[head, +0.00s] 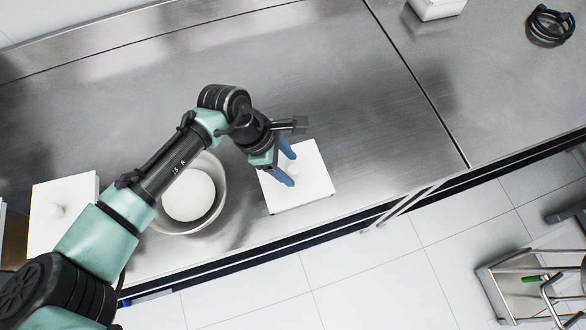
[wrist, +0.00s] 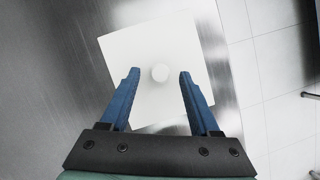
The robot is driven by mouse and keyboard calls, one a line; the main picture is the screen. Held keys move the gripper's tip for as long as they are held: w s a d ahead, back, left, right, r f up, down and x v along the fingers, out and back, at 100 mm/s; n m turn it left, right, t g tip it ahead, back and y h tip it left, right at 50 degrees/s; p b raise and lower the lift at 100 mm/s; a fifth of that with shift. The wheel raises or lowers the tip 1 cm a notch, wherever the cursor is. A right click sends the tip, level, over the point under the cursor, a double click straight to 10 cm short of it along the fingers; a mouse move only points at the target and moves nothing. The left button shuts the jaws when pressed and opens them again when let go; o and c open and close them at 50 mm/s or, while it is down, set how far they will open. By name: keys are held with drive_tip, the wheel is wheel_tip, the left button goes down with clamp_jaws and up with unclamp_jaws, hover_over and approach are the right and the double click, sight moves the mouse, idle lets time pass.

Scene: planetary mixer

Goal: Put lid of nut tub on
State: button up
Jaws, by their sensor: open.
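A white square lid with a round knob (head: 315,187) lies at the counter's front edge, right of the steel bowl. The wrist view shows this lid (wrist: 150,42) from above, its knob between my fingertips in the picture. My gripper (head: 287,164) is open with its blue fingers over the lid; it also shows in the wrist view (wrist: 160,73). I cannot tell whether the fingers are level with the knob or above it. Another white square top with a knob (head: 75,199) is at the far left, partly behind my arm. Which is the nut tub I cannot tell.
A steel bowl (head: 217,168) with white contents stands left of the lid, partly under my arm. The steel counter (head: 330,80) is clear behind the lid. A white container (head: 436,9) and a black ringed object (head: 549,26) are at the back right.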

drive_tip(key=shift+x, duration=0.75)
clamp_jaws()
drive_tip(key=shift+r, duration=0.1)
